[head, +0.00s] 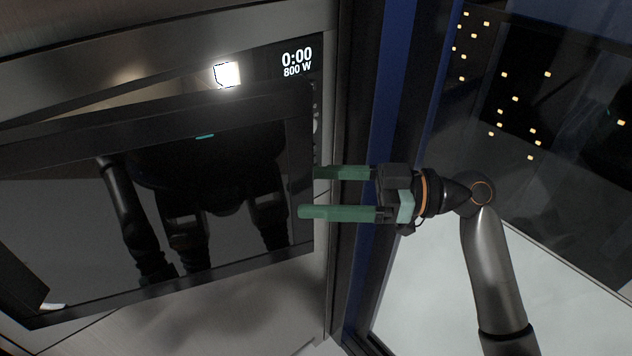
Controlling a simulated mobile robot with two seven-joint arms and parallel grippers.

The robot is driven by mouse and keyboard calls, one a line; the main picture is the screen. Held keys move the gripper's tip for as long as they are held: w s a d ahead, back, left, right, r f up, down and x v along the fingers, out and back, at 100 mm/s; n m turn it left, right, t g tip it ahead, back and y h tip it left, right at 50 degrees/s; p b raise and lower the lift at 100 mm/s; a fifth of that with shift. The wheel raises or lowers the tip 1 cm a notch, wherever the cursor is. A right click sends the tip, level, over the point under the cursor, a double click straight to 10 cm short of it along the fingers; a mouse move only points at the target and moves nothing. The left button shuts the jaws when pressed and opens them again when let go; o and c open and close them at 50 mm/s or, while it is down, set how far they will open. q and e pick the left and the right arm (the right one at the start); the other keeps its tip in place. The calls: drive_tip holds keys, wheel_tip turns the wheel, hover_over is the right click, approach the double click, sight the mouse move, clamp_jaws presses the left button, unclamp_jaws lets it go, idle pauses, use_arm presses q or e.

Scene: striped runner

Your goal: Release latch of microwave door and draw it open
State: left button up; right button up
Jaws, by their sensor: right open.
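The microwave door (298,130) is a dark glossy panel with a black frame, filling the left half of the head view. It sits at an angle to the microwave housing (200,35) and looks ajar, with a lit strip above its top edge. My right gripper (308,192) is open at the door's right edge. Its lower green finger overlaps the front of the door frame. The upper finger's tip ends at the edge, and I cannot tell whether it is behind it or touching. No latch is clearly visible. My left gripper is not directly in view.
The display (297,62) reads 0:00 and 800 W. A bright white light (227,74) shows above the door. A dark blue vertical panel (385,90) and glass (540,110) stand close on the right. The door mirrors my arms.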

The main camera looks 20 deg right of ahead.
drive_tip(key=shift+w+a, duration=0.15)
drive_tip(key=shift+a, duration=0.2)
clamp_jaws()
idle(0.5)
idle(0.3)
